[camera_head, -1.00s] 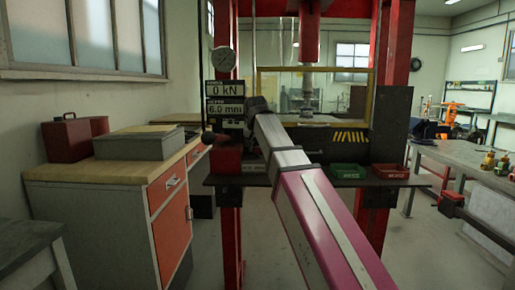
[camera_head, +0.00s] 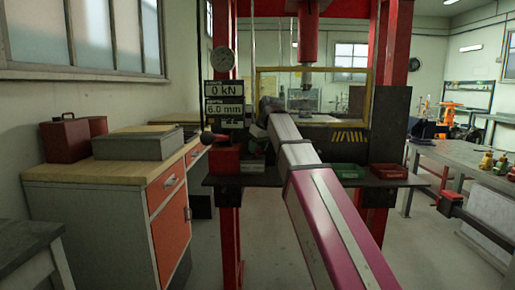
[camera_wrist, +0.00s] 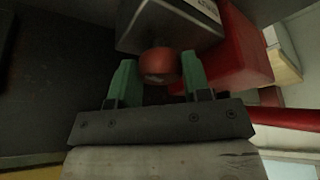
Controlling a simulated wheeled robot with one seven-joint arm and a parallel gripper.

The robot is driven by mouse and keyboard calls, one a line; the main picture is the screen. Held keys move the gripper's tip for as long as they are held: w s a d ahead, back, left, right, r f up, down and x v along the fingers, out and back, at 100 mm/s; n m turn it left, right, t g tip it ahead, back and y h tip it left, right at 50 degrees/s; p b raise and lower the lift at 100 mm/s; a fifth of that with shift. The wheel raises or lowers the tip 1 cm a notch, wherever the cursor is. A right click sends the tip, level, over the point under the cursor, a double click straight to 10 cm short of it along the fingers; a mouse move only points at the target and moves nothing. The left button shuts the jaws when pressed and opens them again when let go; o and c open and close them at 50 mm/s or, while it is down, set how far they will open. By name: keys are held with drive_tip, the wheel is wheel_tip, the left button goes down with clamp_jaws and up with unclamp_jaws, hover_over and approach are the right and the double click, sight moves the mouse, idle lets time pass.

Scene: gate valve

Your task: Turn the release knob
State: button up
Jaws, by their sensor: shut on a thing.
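The release knob (camera_wrist: 159,65) is a round orange-red knob on the end of a grey metal block (camera_wrist: 170,28) in the wrist view. My gripper (camera_wrist: 158,72) has its two green fingers on either side of the knob and is shut on it. In the head view my arm reaches to the left part of the press bench. There my wrist and arm hide the fingers and the knob.
A red block (camera_wrist: 235,50) stands close right of the fingers. The press has red columns (camera_head: 390,60), a display (camera_head: 225,90) reading 0 kN and 6.0 mm, and a round gauge (camera_head: 222,60). Green (camera_head: 348,171) and red (camera_head: 389,172) trays lie on the bench right of my arm.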

drive_tip(key=shift+w+n+g+y, duration=0.1)
drive_tip(key=shift+n+g+y, duration=0.4)
drive_tip(key=shift+n, duration=1.4)
drive_tip(key=o, duration=0.9)
drive_tip(key=shift+o, duration=0.2)
drive_tip(key=v, duration=1.1)
drive_tip(key=shift+w, duration=0.15)
drive_tip(key=shift+f, duration=0.1)
